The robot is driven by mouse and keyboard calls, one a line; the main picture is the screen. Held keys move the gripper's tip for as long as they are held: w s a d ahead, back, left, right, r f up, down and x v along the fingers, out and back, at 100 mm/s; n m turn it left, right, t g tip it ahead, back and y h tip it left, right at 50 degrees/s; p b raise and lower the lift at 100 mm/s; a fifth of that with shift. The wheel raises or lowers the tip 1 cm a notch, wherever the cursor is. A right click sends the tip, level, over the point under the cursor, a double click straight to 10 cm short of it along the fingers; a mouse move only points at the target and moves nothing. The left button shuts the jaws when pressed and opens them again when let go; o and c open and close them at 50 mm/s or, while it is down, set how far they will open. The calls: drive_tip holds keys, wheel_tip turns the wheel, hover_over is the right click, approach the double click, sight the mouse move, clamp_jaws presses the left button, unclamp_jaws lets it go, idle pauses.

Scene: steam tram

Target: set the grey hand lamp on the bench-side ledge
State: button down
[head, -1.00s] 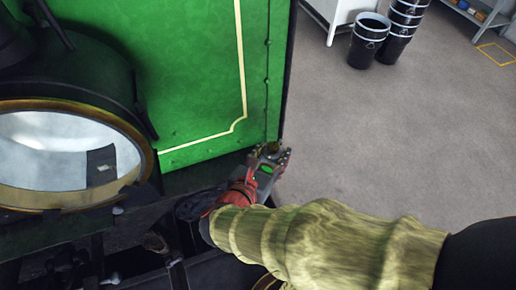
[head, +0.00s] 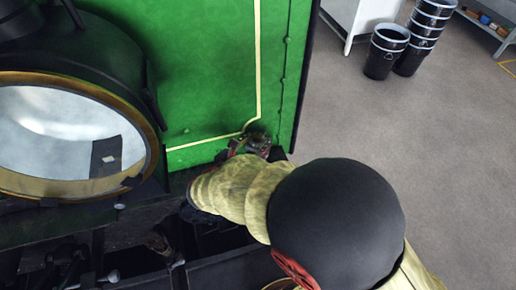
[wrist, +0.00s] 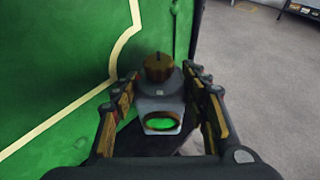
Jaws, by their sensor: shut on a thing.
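The grey hand lamp (wrist: 158,102) shows in the wrist view, with a brass cap on top and a green lens on the side facing me. My gripper (wrist: 165,115) has a finger on each side of the lamp and is shut on it. The lamp stands close to the tram's green side panel. In the head view my arm hides most of the gripper (head: 257,145) and the lamp; only the brass top shows at the panel's lower right corner. I cannot make out the bench-side ledge for certain.
The green panel (head: 215,70) with its cream line rises just behind and left of the gripper. A large round lamp glass (head: 65,135) is at the left. Black buckets (head: 386,50) stand on the floor at the back right, beside a white cabinet (head: 350,18). The grey floor to the right is open.

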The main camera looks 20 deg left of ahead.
sight(251, 152)
drive_tip(key=shift+w+a+f, duration=0.15)
drive_tip(key=shift+a+f, duration=0.05)
drive_tip(key=shift+f, duration=0.05)
drive_tip(key=shift+w+a+f+b, duration=0.1)
drive_tip(key=shift+f+b, duration=0.65)
drive_tip(key=shift+f, duration=0.9)
drive_tip(key=shift+f, duration=0.2)
drive_tip(key=c, duration=1)
unclamp_jaws()
drive_tip(key=shift+r, duration=0.25)
drive_tip(key=p+v, duration=0.3)
drive_tip(key=v, duration=0.9)
drive_tip(key=shift+f, duration=0.1)
